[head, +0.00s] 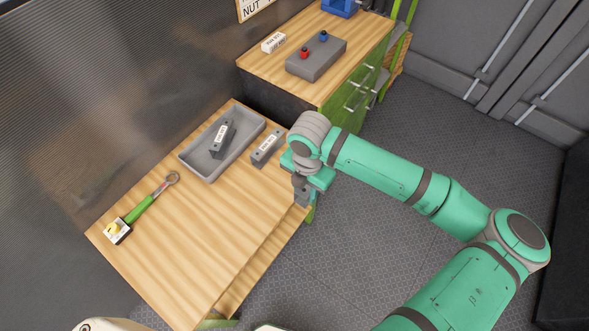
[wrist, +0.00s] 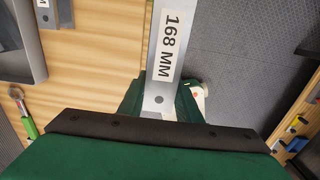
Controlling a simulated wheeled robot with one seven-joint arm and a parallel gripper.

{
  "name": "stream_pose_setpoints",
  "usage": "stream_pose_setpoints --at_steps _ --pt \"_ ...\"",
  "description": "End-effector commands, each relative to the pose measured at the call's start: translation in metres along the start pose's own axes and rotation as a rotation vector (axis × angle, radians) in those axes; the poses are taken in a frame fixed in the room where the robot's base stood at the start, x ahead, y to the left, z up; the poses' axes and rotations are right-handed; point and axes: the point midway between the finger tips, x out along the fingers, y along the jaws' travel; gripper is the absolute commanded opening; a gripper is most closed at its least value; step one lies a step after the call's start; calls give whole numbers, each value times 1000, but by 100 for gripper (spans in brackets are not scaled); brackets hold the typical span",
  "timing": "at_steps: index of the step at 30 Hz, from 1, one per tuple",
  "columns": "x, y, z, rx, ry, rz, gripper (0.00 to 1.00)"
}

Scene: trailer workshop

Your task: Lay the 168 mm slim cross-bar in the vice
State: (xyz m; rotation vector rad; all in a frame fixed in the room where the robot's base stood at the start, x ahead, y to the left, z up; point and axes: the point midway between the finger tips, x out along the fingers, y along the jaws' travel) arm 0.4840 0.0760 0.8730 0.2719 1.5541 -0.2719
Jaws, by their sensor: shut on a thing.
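My gripper (head: 306,186) is shut on a grey slim bar labelled 168 MM (wrist: 168,45), just off the right edge of the near bench. In the wrist view my gripper (wrist: 160,105) has its green fingers on both sides of the bar's near end, by a dark hole. The bar runs away from the fingers past the top of that view. In the head view the arm and gripper mostly hide it. A blue object (head: 339,7) on the far bench is cut off by the top edge; it may be the vice.
The near bench (head: 190,265) holds a grey tray (head: 258,124) with a labelled bar (head: 222,140), another bar (head: 267,147) beside it, a green-handled wrench (head: 145,205) and a yellow-button box (head: 116,231). The far bench carries a grey block (head: 317,60) with red and blue knobs.

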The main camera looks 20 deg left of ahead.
Motion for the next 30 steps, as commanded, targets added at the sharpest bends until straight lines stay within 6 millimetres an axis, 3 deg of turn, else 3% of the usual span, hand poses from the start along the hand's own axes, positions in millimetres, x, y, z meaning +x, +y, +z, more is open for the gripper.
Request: stream_pose_setpoints --at_steps 5,15,21,30 --pt "10 21 11 -1 0 -1 6" --pt "43 82 47 3 -1 -1 6" --pt "75 103 59 3 1 -1 6" --pt "92 115 66 2 0 -1 6"
